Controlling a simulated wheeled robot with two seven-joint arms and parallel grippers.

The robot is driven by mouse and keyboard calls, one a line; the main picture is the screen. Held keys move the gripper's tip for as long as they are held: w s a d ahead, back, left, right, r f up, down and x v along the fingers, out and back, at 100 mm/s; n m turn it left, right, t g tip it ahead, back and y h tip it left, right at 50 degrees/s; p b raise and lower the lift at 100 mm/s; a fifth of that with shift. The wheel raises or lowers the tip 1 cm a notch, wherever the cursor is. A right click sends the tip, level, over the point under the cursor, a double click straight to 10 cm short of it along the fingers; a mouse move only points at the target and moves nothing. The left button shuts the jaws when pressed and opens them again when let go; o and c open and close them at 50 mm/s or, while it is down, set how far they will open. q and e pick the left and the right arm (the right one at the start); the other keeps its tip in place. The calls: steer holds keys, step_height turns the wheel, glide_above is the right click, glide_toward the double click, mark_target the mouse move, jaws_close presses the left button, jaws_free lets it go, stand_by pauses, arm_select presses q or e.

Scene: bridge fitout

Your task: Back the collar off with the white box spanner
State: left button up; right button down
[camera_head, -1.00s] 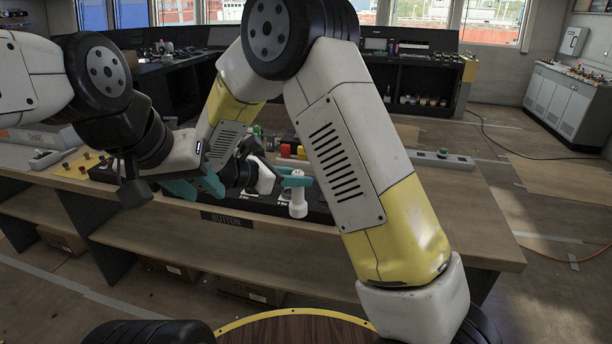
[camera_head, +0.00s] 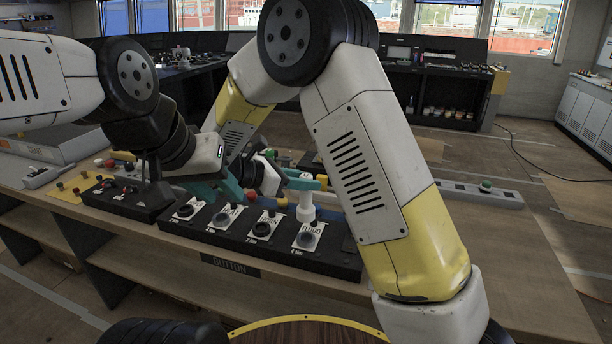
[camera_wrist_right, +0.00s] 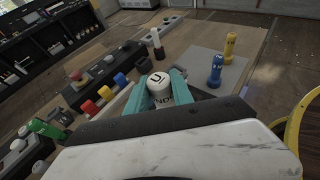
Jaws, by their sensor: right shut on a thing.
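The white box spanner (camera_head: 306,208) is upright in my right gripper (camera_head: 304,183), whose teal fingers are shut around its upper part. In the right wrist view its round marked top (camera_wrist_right: 159,84) shows between the fingers. In the head view its lower end appears over or just behind the FLOOD label (camera_head: 312,232); I cannot tell whether it touches anything. A dark round collar (camera_head: 306,240) sits on that label, on the black panel. My left gripper (camera_head: 222,187) is above the panel's left part; its finger gap is unclear.
The panel (camera_head: 345,262) carries several labelled stations, including DRAIN (camera_head: 264,224). A switch box (camera_head: 130,198) stands to its left. In the right wrist view a blue spanner (camera_wrist_right: 215,70) and a yellow spanner (camera_wrist_right: 230,46) stand on a grey mat (camera_wrist_right: 203,68).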

mark_target(301, 205)
steer(key=shift+f, duration=3.25)
steer(key=shift+f, duration=0.4)
stand_by(2.0)
steer(key=shift+r, duration=0.1)
stand_by(1.2)
steer(key=shift+r, duration=3.05)
